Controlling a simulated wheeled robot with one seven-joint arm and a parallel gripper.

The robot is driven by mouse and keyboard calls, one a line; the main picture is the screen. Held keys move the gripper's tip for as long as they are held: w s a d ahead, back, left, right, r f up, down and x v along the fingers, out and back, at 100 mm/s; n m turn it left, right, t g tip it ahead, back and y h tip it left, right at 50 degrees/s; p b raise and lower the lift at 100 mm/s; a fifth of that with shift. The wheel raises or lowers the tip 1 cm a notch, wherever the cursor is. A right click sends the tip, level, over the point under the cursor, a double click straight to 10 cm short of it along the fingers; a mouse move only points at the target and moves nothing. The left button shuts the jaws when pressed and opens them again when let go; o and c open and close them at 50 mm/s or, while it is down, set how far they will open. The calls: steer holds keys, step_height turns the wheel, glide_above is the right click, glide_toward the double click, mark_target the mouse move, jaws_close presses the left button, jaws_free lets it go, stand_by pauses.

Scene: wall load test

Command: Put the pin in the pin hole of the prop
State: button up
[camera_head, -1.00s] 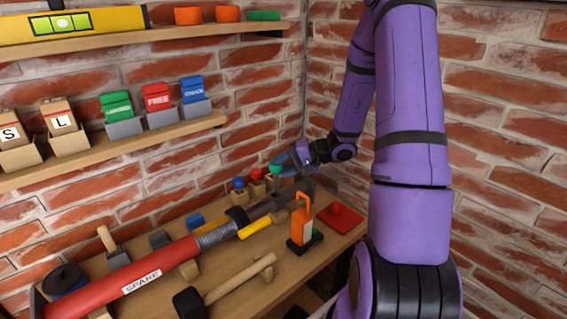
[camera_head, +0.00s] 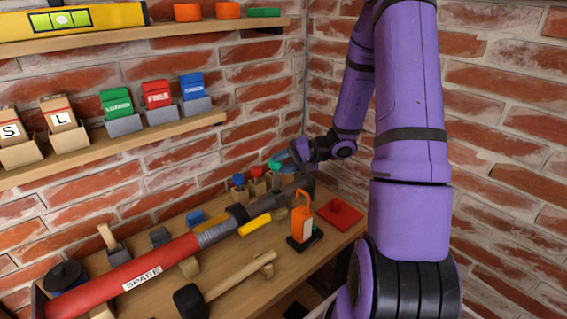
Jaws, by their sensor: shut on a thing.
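The red prop (camera_head: 105,282), labelled SPARE, lies slantwise along the bench. It has a grey threaded part (camera_head: 213,235), a dark collar (camera_head: 237,214) and a grey tube running toward the back right. Its pin hole cannot be made out. My gripper (camera_head: 306,181) is small and far off, over the far end of this tube. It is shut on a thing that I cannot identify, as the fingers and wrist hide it. Blue-headed (camera_head: 238,180), red-headed (camera_head: 256,172) and green-headed (camera_head: 275,167) pieces stand behind the tube, left of my gripper. Whether these are pins is unclear.
An orange padlock-like tag (camera_head: 302,229) on a dark base and a red plate (camera_head: 339,213) stand at the bench's right. A mallet (camera_head: 235,281) lies in front. A yellow-handled tool (camera_head: 255,224) lies near the collar. Brick walls close the corner; shelves (camera_head: 115,152) hang left.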

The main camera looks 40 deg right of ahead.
steer(key=shift+f, duration=2.25)
stand_by(0.9)
steer(key=o, duration=1.8)
step_height(320, 180, up, 8)
stand_by(0.6)
